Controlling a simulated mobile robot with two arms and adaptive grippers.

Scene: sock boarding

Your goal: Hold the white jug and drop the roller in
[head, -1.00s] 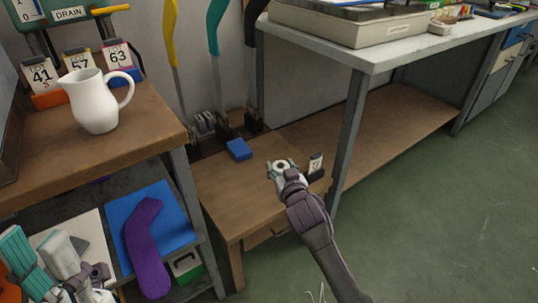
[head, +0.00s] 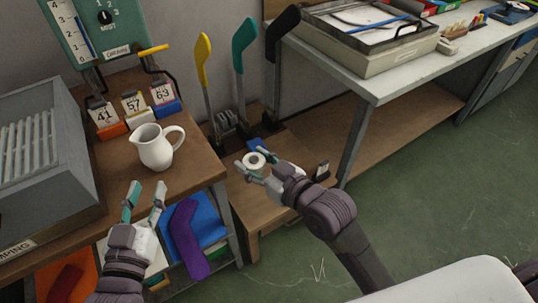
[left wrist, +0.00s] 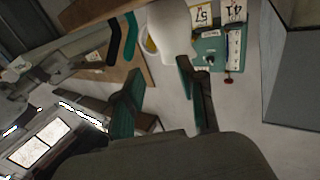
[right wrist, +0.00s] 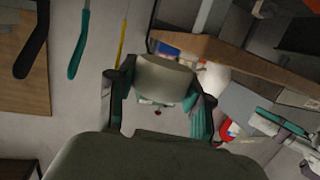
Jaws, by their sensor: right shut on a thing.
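The white jug (head: 155,148) stands upright on the wooden bench at the left, its handle to the right. My left gripper (head: 145,194) is open and empty in front of the jug, apart from it in the head view. The jug (left wrist: 172,35) is beyond the open fingers in the left wrist view. My right gripper (head: 253,168) is shut on the roller (head: 254,160), a pale cylinder with a dark hole in its end. The roller (right wrist: 163,78) sits between the fingers in the right wrist view, partly covering the jug (right wrist: 214,80).
Number cards 41 (head: 105,115), 57 and 63 stand behind the jug. A grey slatted box (head: 35,155) is to its left. A purple sock shape (head: 188,240) lies below the bench.

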